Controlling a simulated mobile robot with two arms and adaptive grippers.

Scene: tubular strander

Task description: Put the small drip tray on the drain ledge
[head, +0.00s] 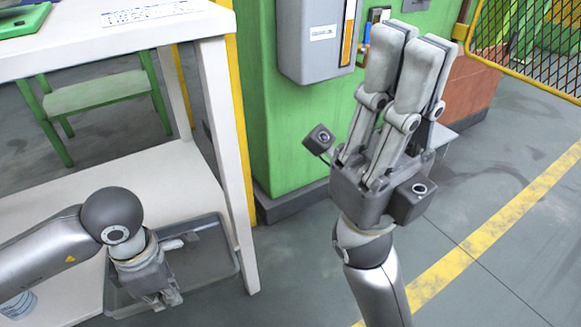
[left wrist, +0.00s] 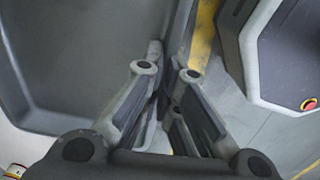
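The drip tray (head: 212,255) is a shallow dark grey tray at the lower left of the head view, at the front right part of the white table's lower shelf. It fills the left of the left wrist view (left wrist: 85,60). My left gripper (head: 170,299) is at its near side, fingers close together at the tray's rim (left wrist: 168,55); it appears shut on that rim. I cannot tell whether the tray rests on the shelf. My right gripper (head: 415,45) is raised, empty, fingers together and pointing up. A pale ledge (head: 441,137), possibly the drain ledge, shows partly behind it.
The white table (head: 225,130) has a leg close to the tray. A green machine column (head: 262,120) carries a grey box (head: 312,45). A mesh guard (head: 530,40) is at the upper right. The floor is clear at right, with a yellow line (head: 480,240).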

